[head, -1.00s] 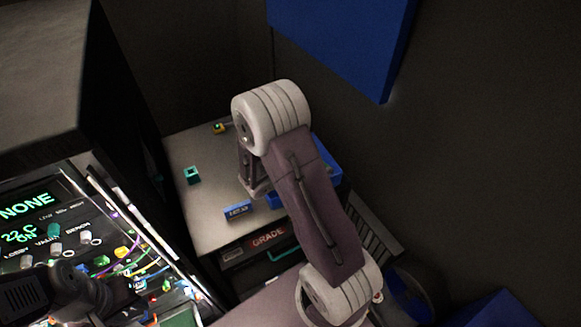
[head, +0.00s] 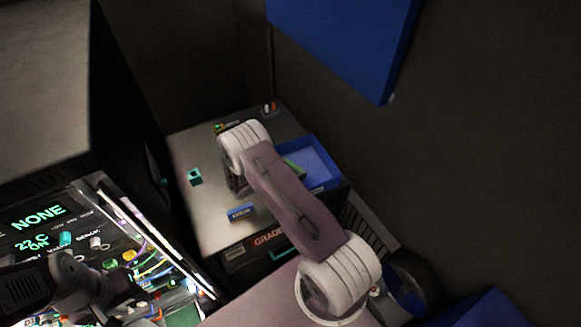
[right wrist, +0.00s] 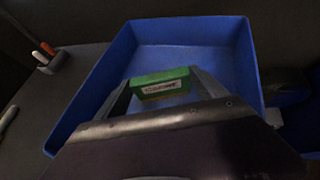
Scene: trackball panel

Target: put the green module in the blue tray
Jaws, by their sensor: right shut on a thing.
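The green module (right wrist: 160,77), with a white label on its side, is between the fingertips of my right gripper (right wrist: 162,87) in the right wrist view. The gripper is shut on it. The module is over the inside of the blue tray (right wrist: 248,55); whether it touches the floor cannot be told. In the head view the blue tray (head: 325,170) is at the back right of the side table, with a bit of the green module (head: 296,168) showing past my right arm, which hides that gripper. My left gripper (head: 118,287) is by the lit panel, its fingers unclear.
The side table (head: 205,215) also bears a teal block (head: 194,176), a blue labelled block (head: 241,212) and a small holder with tools (head: 268,108) at the back. The lit control panel (head: 60,215) with knobs and wires is at the left. A blue board (head: 345,40) hangs above.

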